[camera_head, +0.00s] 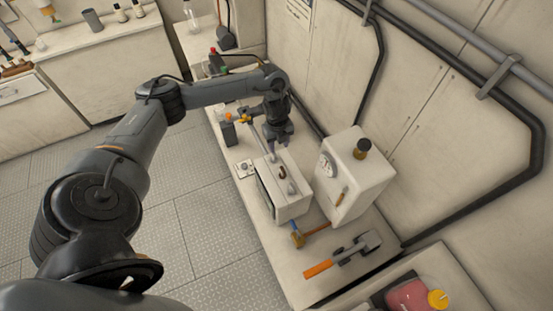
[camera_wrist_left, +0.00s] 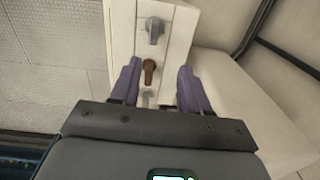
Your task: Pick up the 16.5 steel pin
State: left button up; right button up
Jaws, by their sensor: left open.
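A pale box-shaped holder (camera_head: 292,206) stands on the bench, with a row of small pins or pegs on its top. A grey one (camera_head: 291,187) is at the near end, a dark brown one (camera_head: 283,172) in the middle and another grey one at the far end. No size marking is readable, so I cannot tell which is the 16.5 steel pin. My left gripper (camera_head: 278,147) is open and empty over the far part of the holder. In the left wrist view, its fingers (camera_wrist_left: 160,75) frame the brown pin (camera_wrist_left: 149,71); one grey pin (camera_wrist_left: 154,28) lies beyond, another nearer.
A white cabinet with a dial (camera_head: 361,181) stands close right of the holder. Bottles (camera_head: 214,60) stand at the far end. The wall and pipes bound the right; open floor lies left.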

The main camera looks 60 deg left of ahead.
aim_at(274, 155)
pick_arm(q)
jog(key=shift+s+a+f+b, duration=0.1)
jog(key=shift+s+a+b, duration=0.15)
jog(key=shift+a, duration=0.3)
jog(key=shift+s+a+b, duration=0.1)
jog(key=shift+s+a, duration=0.1)
jog(key=shift+a, duration=0.3)
pick_arm(e)
jog(key=shift+f, duration=0.35)
pick_arm(q)
notch_tip(274, 155, down, 3)
jog(key=shift+f+b, duration=0.2)
jog(key=shift+b, duration=0.5)
pick_arm(e)
jog(key=shift+d+f, duration=0.15)
jog(key=shift+f, duration=0.55)
pick_arm(q)
jog(key=shift+f+b, duration=0.3)
jog(key=shift+f, duration=0.65)
pick_arm(e)
jog(key=shift+d+f, duration=0.1)
jog(key=shift+f, duration=0.2)
pick_arm(q)
notch_tip(274, 155, down, 3)
jog(key=shift+r, duration=0.1)
pick_arm(e)
jog(key=shift+r, duration=0.1)
pick_arm(q)
jog(key=shift+f, duration=0.65)
